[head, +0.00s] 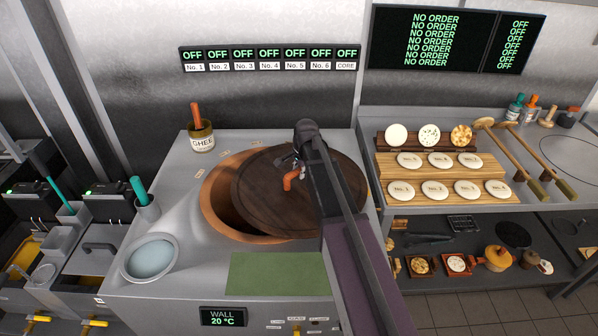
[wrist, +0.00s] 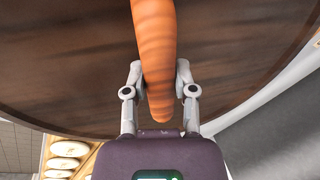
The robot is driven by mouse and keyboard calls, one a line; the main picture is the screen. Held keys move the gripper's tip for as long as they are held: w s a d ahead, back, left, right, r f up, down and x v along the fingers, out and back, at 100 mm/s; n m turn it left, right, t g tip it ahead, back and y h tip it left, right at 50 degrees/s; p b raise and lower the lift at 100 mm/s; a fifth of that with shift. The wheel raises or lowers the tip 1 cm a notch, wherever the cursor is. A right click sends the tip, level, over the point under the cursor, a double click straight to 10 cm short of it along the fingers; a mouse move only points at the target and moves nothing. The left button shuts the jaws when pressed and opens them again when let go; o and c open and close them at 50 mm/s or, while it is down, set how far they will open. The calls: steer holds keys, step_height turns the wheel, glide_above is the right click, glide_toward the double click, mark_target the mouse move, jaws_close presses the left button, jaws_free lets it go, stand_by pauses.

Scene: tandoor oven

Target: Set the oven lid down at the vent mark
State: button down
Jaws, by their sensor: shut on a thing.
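The oven lid (head: 265,205) is a round dark wooden disc with an orange handle (head: 291,180). In the head view it lies over the right part of the oven mouth (head: 212,205), leaving a crescent open at the left. My gripper (head: 290,168) is at the lid's middle, shut on the handle. In the wrist view the gripper (wrist: 158,85) has a finger on each side of the handle (wrist: 155,50), with the lid (wrist: 60,60) behind it. Whether the lid touches the rim I cannot tell. Small tags (head: 228,154) sit around the rim; I cannot read which is the vent mark.
A ghee pot (head: 202,140) stands behind the oven at the left. A water bowl (head: 150,258) is at the front left and a green mat (head: 270,273) at the front. My arm crosses the right side.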

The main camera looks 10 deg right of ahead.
steer(key=shift+f+b, duration=0.65)
steer(key=shift+c, duration=1.8)
jaws_free()
steer(key=shift+r, duration=0.15)
step_height(320, 180, up, 8)
steer(key=p, duration=0.8)
steer(key=s+f+n+g+h+b, duration=0.1)
steer(key=s+n, duration=1.1)
steer(key=s, duration=1.4)
step_height(320, 180, down, 2)
steer(key=shift+a+f+g+b, duration=0.25)
steer(key=shift+g+b, duration=0.25)
steer(key=shift+b, duration=0.4)
